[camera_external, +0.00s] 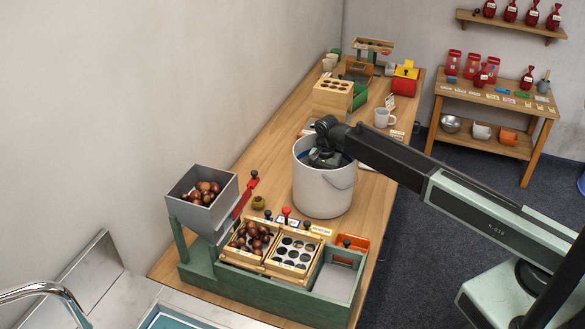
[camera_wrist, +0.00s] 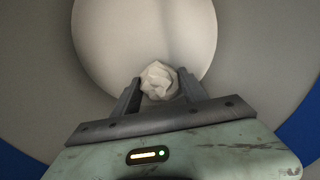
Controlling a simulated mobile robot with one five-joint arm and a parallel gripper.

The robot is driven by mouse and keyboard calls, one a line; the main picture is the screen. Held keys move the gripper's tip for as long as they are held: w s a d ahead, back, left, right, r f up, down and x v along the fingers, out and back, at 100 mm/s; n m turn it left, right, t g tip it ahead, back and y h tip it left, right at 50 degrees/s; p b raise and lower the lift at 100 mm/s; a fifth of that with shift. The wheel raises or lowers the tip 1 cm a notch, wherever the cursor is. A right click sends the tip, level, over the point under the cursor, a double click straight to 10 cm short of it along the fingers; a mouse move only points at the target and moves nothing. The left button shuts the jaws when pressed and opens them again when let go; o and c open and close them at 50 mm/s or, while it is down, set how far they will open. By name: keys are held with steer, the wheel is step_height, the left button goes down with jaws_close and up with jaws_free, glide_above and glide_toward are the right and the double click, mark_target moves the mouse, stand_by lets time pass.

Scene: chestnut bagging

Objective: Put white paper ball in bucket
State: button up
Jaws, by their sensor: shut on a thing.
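The white paper ball (camera_wrist: 159,80) is a crumpled lump between my gripper's two fingers in the wrist view. My gripper (camera_wrist: 160,92) is shut on it. In the external view my gripper (camera_external: 325,157) is at the mouth of the large white bucket (camera_external: 322,190), with its lower part behind the rim. The paper ball is hidden in that view. In the wrist view the bucket's pale round bottom (camera_wrist: 145,30) and grey inner wall (camera_wrist: 245,60) lie beyond the ball. The ball hangs above the bottom, apart from it as far as I can tell.
The bucket stands on a long wooden bench (camera_external: 275,170). In front are a grey hopper of chestnuts (camera_external: 190,207), a chestnut tray (camera_external: 240,250) and a tray with round holes (camera_external: 293,250).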

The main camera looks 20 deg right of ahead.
steer(key=o, duration=1.3)
step_height(320, 180, up, 12)
steer(key=p, duration=1.2)
steer(key=shift+r, duration=0.15)
